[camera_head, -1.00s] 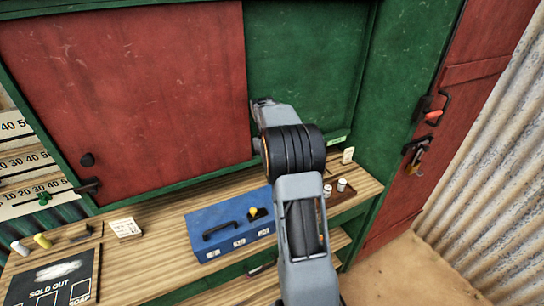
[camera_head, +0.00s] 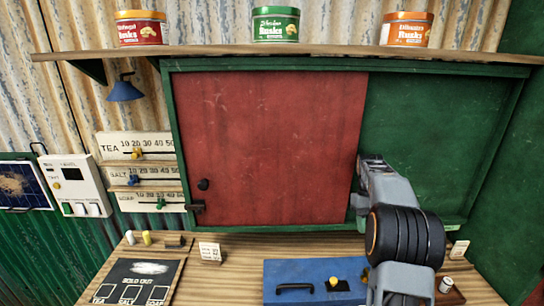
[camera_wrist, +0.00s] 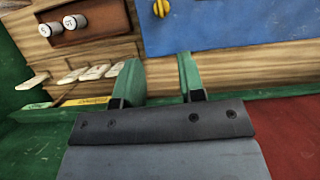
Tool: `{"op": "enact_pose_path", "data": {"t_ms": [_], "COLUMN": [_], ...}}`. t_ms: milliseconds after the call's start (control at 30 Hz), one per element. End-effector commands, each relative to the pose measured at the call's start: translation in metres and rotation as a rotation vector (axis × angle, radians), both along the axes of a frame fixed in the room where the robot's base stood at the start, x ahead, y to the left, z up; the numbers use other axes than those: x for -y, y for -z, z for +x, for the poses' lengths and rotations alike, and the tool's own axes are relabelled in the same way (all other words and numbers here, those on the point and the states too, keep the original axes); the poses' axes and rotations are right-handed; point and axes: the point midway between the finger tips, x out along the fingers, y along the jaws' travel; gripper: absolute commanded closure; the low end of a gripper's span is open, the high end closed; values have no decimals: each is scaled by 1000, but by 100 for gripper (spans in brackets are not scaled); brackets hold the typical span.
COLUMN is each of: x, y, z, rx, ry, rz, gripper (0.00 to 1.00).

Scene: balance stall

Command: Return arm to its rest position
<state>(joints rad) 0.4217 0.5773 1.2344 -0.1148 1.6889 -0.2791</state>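My arm (camera_head: 405,235) rises at the right of the head view, in front of the edge where the red sliding panel (camera_head: 270,150) meets the green back. Its far end is folded away behind the grey link, so the fingers are not clear there. In the wrist view my gripper (camera_wrist: 158,62) has two green fingers standing apart, with nothing between them. Beyond them lie the wooden counter (camera_wrist: 112,52) and part of a blue case (camera_wrist: 225,22). The fingers look apart from both.
The blue case (camera_head: 308,272) lies on the counter beside my arm. A shelf (camera_head: 330,56) above bears three tins. A blue lamp (camera_head: 125,91), slider scales (camera_head: 140,146) and a white box with a screen (camera_head: 76,183) are on the left.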

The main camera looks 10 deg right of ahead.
Motion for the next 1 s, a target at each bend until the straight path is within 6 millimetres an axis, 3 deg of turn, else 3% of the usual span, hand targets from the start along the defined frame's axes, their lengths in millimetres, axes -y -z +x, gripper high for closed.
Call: {"op": "enact_pose_path", "data": {"t_ms": [67,100,233,467,700,900,1000], "x": [2,1,-13,-85,-157,-191,-200], "y": [7,20,39,23,9,4,-2], "z": [5,5,-8,-54,-123,-167,-179], "rx": [35,42,97,309,538,657,699], "ry": [19,34,75,77,22,-51,-82], "rz": [-19,-23,-42,-83,-83,-63,-54], "gripper": [64,64,64,64,64,64,64]}}
